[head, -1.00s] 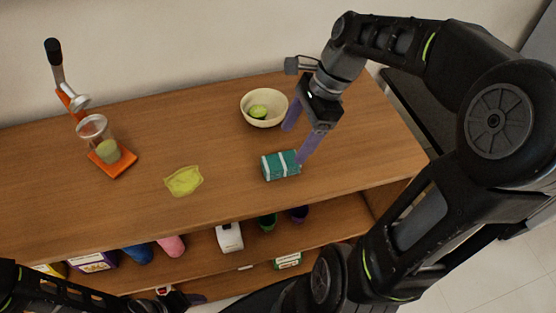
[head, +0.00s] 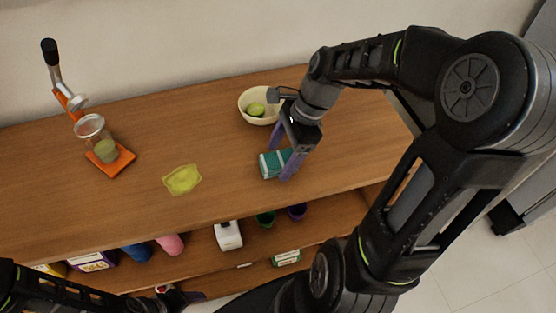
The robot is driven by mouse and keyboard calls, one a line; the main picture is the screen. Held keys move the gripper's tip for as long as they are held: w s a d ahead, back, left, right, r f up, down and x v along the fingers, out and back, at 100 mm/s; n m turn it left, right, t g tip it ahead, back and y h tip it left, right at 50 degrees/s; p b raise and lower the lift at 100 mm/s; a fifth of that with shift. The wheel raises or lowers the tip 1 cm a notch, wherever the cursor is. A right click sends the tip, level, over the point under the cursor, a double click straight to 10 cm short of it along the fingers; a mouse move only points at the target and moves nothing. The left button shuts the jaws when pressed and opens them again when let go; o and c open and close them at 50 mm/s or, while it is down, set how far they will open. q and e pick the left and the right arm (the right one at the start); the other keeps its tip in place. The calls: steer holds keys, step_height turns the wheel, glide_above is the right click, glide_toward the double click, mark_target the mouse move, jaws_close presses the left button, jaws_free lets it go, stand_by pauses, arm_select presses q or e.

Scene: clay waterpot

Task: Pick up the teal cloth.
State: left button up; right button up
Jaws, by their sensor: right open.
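The teal cloth (head: 271,164), folded with white stripes, lies on the wooden counter (head: 225,160) right of the middle. My right gripper (head: 281,160) is open above the cloth, its purple fingers reaching down. One finger is in front of the cloth's right end and hides part of it. The other finger is toward the cloth's far side; I cannot tell whether either touches the cloth.
A yellow cloth (head: 182,180) lies to the left. An orange juicer (head: 113,164) stands further left.

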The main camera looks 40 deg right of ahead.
mark_target(280, 158)
steer(key=shift+a+f, duration=0.1)
steer(key=shift+f, duration=0.1)
stand_by(0.5)
steer(key=c, duration=1.4)
step_height(280, 158, up, 10)
steer(key=shift+r, duration=0.1)
